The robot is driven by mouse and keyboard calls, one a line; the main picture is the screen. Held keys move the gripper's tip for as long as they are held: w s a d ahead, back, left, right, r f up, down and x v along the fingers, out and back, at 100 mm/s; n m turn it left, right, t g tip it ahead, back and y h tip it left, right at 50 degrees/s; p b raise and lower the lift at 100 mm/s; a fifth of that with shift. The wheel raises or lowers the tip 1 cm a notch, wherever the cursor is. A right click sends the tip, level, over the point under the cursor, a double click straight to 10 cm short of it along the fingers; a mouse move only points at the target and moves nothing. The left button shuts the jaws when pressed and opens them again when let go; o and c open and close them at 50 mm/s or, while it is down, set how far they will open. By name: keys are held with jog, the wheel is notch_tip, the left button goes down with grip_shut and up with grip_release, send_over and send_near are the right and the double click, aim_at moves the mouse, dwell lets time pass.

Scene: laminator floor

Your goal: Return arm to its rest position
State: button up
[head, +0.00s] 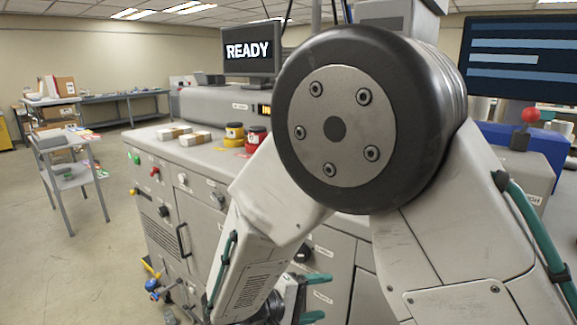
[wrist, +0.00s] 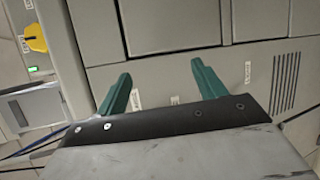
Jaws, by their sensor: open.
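My arm fills the middle and right of the head view, with a large dark joint in front of the machine. My gripper shows in the wrist view (wrist: 160,85) with its two green fingers wide apart and nothing between them. It faces the grey front panels of the laminator (wrist: 170,25), and the gap to them is hard to judge. In the head view, green finger parts show low at the bottom edge, partly hidden by my arm.
The laminator (head: 155,160) stands close ahead, with boxes and red and yellow containers (head: 234,132) on top. A monitor (head: 250,50) reads READY. A red-knobbed lever (head: 530,116) is at right. A grey cart (head: 70,180) stands left, with open floor (head: 75,270) before it.

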jog(key=s+d+r+m+g+y, duration=0.2)
jog(key=s+d+r+m+y, duration=0.2)
jog(key=s+d+r+y, duration=0.2)
jog(key=s+d+r+m+g+y, duration=0.3)
jog(key=s+d+r+y, duration=0.3)
jog(key=s+d+r, duration=0.5)
jog(key=s+d, duration=0.3)
jog(key=s, duration=0.2)
jog(key=shift+d+r+m+y, duration=0.15)
jog(key=shift+d+m+y, duration=0.1)
jog(key=shift+m+y, duration=0.15)
